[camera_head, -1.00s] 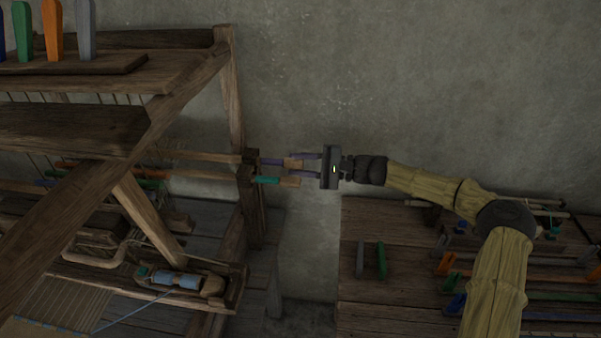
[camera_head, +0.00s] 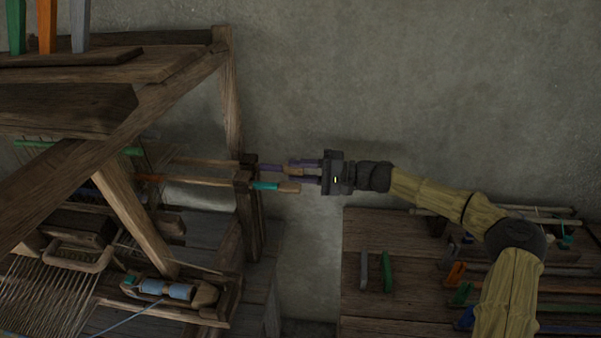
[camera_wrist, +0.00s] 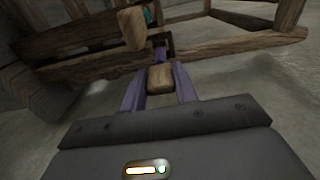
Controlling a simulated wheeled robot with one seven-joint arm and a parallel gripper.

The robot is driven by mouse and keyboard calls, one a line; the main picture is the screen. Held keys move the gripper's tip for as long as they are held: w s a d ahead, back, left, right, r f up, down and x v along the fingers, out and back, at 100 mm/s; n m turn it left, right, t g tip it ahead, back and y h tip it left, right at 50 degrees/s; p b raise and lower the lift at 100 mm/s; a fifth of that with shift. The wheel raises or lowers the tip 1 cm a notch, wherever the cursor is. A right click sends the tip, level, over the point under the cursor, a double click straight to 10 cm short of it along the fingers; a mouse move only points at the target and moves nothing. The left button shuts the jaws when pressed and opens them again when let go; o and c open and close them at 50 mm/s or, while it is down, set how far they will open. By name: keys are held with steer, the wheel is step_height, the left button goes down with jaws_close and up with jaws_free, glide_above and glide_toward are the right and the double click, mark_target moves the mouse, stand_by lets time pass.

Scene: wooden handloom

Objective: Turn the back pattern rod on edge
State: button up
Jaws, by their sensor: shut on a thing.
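The back pattern rod (camera_head: 271,168) sticks out to the right of the loom's side post, with a purple band and a bare wooden end. My gripper (camera_head: 297,171) is shut on that end, reaching in from the right. In the wrist view, the wooden end (camera_wrist: 160,79) sits between the two purple fingers of my gripper (camera_wrist: 159,71). The front pattern rod (camera_head: 264,186), with a teal band, lies beside and below it in the head view. Its wooden end (camera_wrist: 132,28) shows in the wrist view, apart from my fingers.
The loom's side post (camera_head: 247,215) stands close left of my gripper. A wooden bench (camera_head: 365,313) at the right holds a grey and a green piece (camera_head: 387,271) and several coloured rods. A shuttle (camera_head: 168,289) with blue thread lies low on the loom. Bare wall is behind.

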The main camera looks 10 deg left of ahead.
steer(key=o, duration=0.7)
steer(key=shift+d, duration=0.1)
steer(key=w+d, duration=0.1)
steer(key=d, duration=1.6)
steer(key=shift+d, duration=0.1)
steer(key=shift+f, duration=0.1)
